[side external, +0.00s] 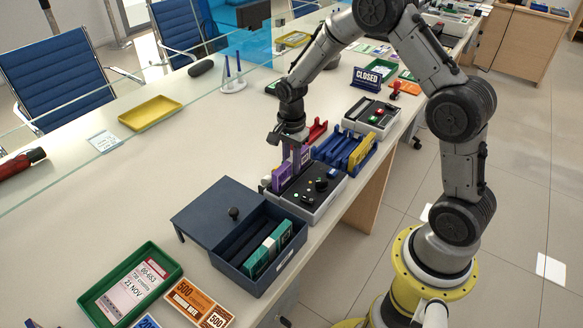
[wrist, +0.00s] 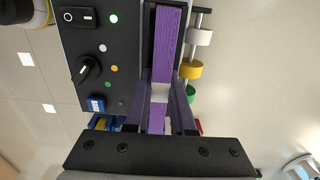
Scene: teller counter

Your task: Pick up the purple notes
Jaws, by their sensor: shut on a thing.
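The purple notes (wrist: 168,35) show edge-on in the wrist view as a long purple stack with a white band (wrist: 158,92). They stand in or just over a dark slot beside the control panel of a counting machine (wrist: 112,50). My gripper (wrist: 161,98) is shut on the stack near the white band, one finger on each side. In the side external view my gripper (side external: 296,152) points down over the machine (side external: 322,192), with the purple notes (side external: 280,176) at its left side. I cannot tell whether the stack's bottom still touches the slot.
An open dark cash box (side external: 232,262) with a teal bundle stands in front of the machine. A blue rack (side external: 345,150) with yellow parts is close behind, and another machine (side external: 371,115) stands beyond. A green tray (side external: 172,269) lies at the front.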

